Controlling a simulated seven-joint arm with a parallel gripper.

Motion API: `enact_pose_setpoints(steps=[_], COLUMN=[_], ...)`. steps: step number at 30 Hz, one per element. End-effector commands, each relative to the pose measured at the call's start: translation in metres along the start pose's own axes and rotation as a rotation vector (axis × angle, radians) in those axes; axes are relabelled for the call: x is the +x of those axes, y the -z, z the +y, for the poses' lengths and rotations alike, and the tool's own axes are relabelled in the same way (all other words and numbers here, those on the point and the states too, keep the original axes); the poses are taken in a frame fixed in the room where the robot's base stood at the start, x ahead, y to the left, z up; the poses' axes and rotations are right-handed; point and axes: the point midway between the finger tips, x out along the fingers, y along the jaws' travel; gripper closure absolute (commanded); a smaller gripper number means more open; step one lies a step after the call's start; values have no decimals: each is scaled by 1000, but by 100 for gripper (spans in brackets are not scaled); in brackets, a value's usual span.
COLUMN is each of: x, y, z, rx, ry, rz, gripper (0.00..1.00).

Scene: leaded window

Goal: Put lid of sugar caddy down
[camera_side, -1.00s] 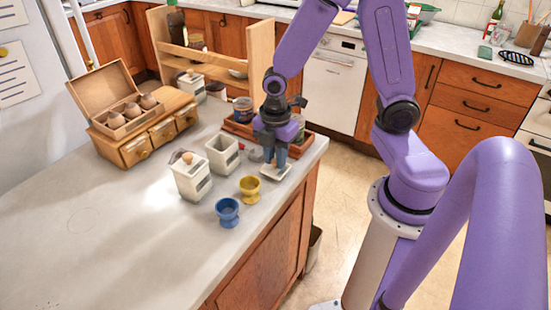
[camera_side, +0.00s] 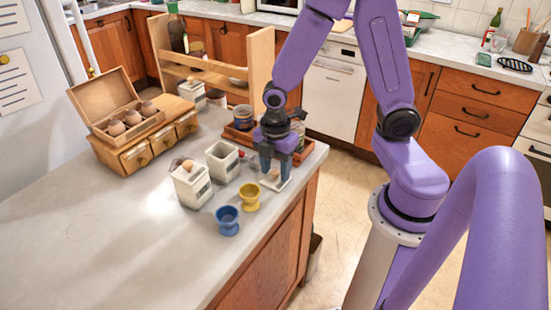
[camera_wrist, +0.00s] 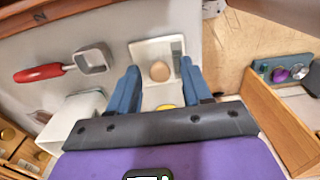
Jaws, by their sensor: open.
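The lid (camera_side: 283,184) is a white square plate with a round wooden knob. It lies on the counter near the right edge, and it also shows in the wrist view (camera_wrist: 142,49). My gripper (camera_side: 273,175) is open just above it. In the wrist view my fingertips (camera_wrist: 160,72) stand on either side of the knob, with gaps between. An open white caddy (camera_side: 223,160) stands to the left of the lid with no lid on. Another white caddy (camera_side: 192,187), topped by a wooden knob, stands further left.
A yellow cup (camera_side: 249,197) and a blue cup (camera_side: 228,221) stand in front of the lid. A red-handled scoop (camera_wrist: 40,73) lies nearby. A wooden tray with jars (camera_side: 238,133) is behind my gripper. The front left counter is clear.

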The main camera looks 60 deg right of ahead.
Motion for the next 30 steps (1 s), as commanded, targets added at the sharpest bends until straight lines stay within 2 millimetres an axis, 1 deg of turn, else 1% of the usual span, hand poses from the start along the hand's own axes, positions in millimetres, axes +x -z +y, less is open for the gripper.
enact_pose_setpoints(steps=[5, 8, 21, 27, 30], x=[-14, -27, -98, -118, -121], y=[1, 0, 0, 0, 2], z=[1, 1, 1, 1, -2], rx=[0, 1, 0, 0, 4], ry=[-4, -6, -6, -3, -2], rz=[2, 3, 3, 1, 1], gripper=[51, 51, 51, 51, 51])
